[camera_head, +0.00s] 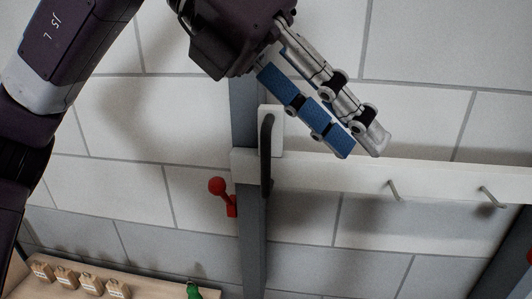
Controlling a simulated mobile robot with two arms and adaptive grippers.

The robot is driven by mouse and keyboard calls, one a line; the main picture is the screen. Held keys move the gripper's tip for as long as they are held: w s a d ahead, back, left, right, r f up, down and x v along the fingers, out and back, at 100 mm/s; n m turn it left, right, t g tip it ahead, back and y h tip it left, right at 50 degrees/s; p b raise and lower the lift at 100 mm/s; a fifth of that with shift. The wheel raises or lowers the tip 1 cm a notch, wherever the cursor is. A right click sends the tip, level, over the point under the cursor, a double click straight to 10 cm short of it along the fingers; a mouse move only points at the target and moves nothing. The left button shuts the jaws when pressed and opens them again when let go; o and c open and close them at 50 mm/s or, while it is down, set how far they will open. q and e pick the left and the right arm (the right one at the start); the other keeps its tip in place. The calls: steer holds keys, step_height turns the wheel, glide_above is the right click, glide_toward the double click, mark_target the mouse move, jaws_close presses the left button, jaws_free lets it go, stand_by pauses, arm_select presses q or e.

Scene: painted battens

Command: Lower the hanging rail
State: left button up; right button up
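The white hanging rail (330,176) runs level across the wall, carrying metal hooks such as one hook (393,190) and another (490,197). At its left end a white plate bears a black upright handle (267,155), in front of a grey vertical post (252,240). A red ball-ended lever (217,186) sticks out left of this post, just below the rail. My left gripper (360,147) comes in from the upper left, right of the handle, its tips over the rail's upper edge. Contact cannot be told; nothing shows held. Its finger opening is unclear from this angle. My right gripper is out of view.
A second grey post (505,262) stands at the right edge, with a bit of red (530,258) beside it. A wooden surface (150,290) at the lower left bears several small wooden blocks (67,277) and a green object (193,290). The wall between the posts below the rail is clear.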

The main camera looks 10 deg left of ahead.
arm_select(q)
steer(key=w+a+n+t+y, duration=0.1)
steer(key=w+a+t+y, duration=0.15)
steer(key=w+a, duration=0.2)
steer(key=n+t+y, duration=0.1)
steer(key=n+y, duration=0.1)
steer(key=y, duration=0.3)
glide_toward(262, 146)
steer(key=shift+h, duration=0.35)
steer(key=x, duration=1.2)
steer(key=shift+a, duration=0.35)
steer(key=shift+c, duration=0.7)
jaws_close()
